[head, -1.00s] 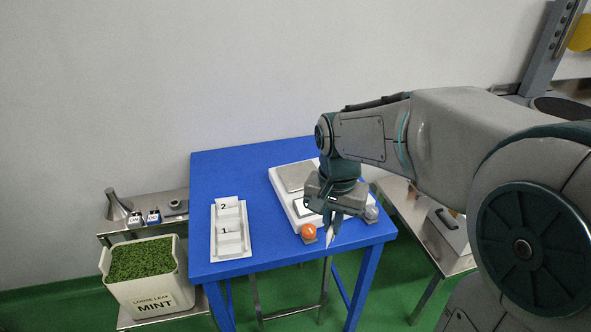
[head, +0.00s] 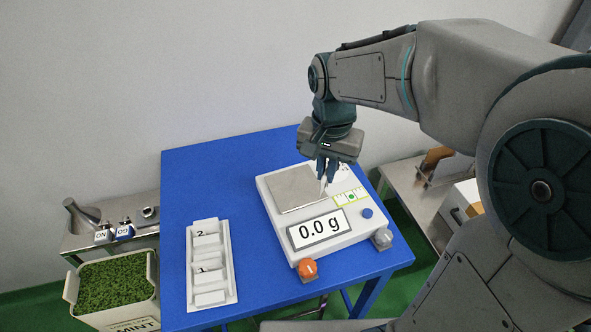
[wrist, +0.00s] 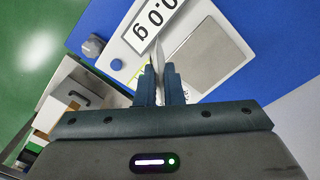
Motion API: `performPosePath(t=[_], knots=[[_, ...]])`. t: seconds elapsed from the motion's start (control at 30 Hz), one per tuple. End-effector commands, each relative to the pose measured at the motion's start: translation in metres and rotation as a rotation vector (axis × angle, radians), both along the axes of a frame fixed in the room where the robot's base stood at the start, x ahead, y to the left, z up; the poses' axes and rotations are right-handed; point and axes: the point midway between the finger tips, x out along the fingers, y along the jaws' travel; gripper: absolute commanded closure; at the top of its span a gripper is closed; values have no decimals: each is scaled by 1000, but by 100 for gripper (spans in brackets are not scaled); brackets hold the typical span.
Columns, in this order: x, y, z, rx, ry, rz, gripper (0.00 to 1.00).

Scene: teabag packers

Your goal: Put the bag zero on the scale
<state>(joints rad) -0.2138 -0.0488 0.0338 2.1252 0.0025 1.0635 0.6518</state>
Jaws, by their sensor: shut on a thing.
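My gripper (head: 327,172) is shut on a thin pale bag (head: 323,186), seen almost edge-on, so no number on it can be read. In the wrist view the bag (wrist: 159,54) points out beyond the two fingers. The white scale (head: 350,235) stands on the blue table with its square grey pan (head: 292,190) at the back left. Its display (head: 319,229) reads 0.0 g. The gripper and bag are near the right edge of the pan; whether the bag touches the scale I cannot tell. The pan (wrist: 201,56) looks empty in the wrist view.
An orange knob (head: 307,269) and a grey knob (head: 382,238) are at the scale's front corners. A white slotted rack (head: 231,285) marked 1 and 2 stands left on the blue table (head: 212,180). A bin of green leaf (head: 112,282) and metal side tables flank it.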

Motion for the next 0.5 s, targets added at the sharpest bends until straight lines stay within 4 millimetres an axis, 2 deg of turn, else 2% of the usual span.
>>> performPosePath(t=[0.5], knots=[[72, 45, -51, 0, 4, 1, 100]])
